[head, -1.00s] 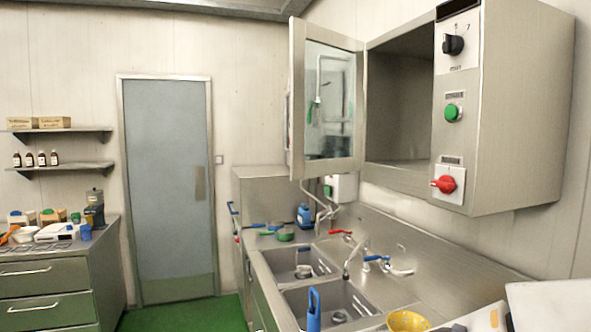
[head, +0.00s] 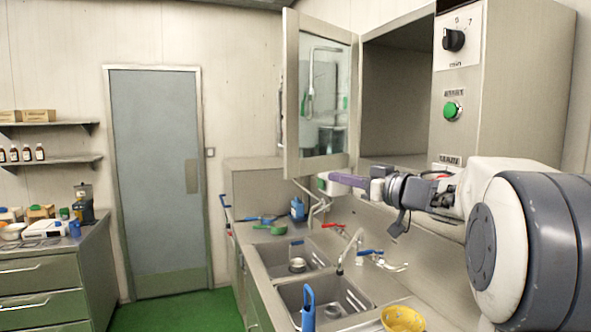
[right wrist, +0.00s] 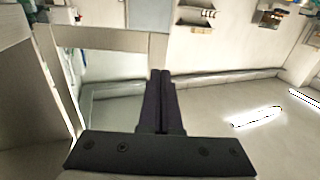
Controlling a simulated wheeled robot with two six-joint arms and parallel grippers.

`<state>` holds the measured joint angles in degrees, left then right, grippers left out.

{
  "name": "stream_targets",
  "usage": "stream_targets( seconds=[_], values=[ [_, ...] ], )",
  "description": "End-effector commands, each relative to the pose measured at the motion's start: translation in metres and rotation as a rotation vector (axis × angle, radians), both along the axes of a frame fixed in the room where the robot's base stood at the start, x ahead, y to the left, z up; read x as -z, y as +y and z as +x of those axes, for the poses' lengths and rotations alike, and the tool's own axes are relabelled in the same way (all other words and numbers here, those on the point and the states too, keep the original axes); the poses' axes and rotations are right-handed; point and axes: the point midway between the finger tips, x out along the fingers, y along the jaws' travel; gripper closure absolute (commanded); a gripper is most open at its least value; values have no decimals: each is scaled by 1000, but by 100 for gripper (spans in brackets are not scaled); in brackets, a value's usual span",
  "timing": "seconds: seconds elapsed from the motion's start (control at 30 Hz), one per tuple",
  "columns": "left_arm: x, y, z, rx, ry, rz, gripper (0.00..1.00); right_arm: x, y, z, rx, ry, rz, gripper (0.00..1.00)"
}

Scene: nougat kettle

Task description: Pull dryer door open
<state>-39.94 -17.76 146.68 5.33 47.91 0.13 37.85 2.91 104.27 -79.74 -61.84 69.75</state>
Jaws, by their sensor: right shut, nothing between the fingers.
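The dryer (head: 520,90) is a steel wall cabinet at the upper right of the head view. Its glazed door (head: 291,95) stands swung wide open to the left, with the dark inside (head: 395,95) showing. In the head view my right gripper (head: 323,181) is shut and empty, level with the door's lower edge; whether it touches the door I cannot tell. In the right wrist view the shut fingers (right wrist: 161,75) point toward the door's frame and glass (right wrist: 110,65). My left gripper is not in view.
Below the dryer is a steel counter with two sinks (head: 320,300), taps (head: 350,250) and a yellow bowl (head: 403,319). The dryer panel has a black knob (head: 453,40) and green button (head: 452,110). The green floor (head: 175,312) at left is clear.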

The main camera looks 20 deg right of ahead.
Motion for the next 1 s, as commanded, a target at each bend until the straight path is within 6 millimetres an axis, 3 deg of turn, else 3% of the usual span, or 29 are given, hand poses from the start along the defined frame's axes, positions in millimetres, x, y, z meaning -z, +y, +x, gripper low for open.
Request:
stream_targets(
  seconds=[0.17, 0.7, 1.0],
  values=[
    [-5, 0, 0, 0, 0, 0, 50, -1, -2, 2, -28, 14, 2, 100],
    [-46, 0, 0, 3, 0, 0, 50, -4, 42, 98, -28, 13, 3, 100],
    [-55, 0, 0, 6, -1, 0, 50, 0, 51, 121, -25, 12, 1, 100]
  ],
)
